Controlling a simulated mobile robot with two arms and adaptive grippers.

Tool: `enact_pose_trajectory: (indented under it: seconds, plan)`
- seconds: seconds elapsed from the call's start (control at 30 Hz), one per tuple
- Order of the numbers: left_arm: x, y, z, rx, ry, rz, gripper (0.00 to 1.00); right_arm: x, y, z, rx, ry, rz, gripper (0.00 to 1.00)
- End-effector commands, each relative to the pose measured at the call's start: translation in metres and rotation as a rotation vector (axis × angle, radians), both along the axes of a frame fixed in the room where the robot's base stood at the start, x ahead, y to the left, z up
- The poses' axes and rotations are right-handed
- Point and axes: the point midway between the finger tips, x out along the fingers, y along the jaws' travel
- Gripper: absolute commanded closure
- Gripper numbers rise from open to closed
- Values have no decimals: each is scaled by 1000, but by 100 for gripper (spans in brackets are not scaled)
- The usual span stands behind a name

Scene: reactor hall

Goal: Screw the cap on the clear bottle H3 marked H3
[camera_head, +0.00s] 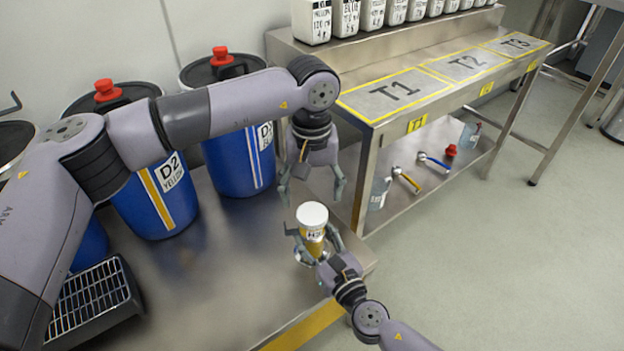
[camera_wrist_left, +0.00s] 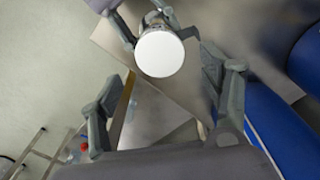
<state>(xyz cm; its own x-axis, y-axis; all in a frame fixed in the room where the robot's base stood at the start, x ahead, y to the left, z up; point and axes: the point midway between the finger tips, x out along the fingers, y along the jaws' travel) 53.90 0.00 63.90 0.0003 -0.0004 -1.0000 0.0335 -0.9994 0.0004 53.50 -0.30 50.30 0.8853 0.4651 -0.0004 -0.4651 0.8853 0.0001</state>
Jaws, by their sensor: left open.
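The bottle H3 (camera_head: 314,234) stands upright near the front corner of the steel bench, with yellow contents and a partly covered label. A round white cap (camera_head: 312,214) sits on its mouth; I cannot tell how tight it is. The cap also shows from above in the left wrist view (camera_wrist_left: 160,54). My right gripper (camera_head: 314,247) has its fingers around the bottle's body from both sides. My left gripper (camera_head: 312,192) points down, open and empty, just above and behind the cap. Its fingers (camera_wrist_left: 168,92) are spread apart in the left wrist view, clear of the cap.
Blue drums with red caps (camera_head: 239,150) stand at the back left. A black grate tray (camera_head: 92,303) is at the left. A steel rack (camera_head: 375,110) with marked spots T1, T2 and T3 stands behind, with white containers above and tools on its lower shelf.

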Motion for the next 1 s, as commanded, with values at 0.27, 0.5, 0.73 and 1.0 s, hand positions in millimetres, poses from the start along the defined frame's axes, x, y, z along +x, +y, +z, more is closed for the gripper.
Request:
enact_pose_trajectory:
  seconds: [0.27,0.5,0.73,1.0]
  plan:
    - [0,0,5,0,0,612,29,0,0,0,0,0,0,100]
    - [0,-1,8,0,0,1145,29,0,0,0,0,0,0,100]
    - [1,-1,12,0,0,1657,29,0,0,0,0,0,0,100]
    - [1,-1,16,-1,1,2258,29,0,0,0,0,0,0,100]
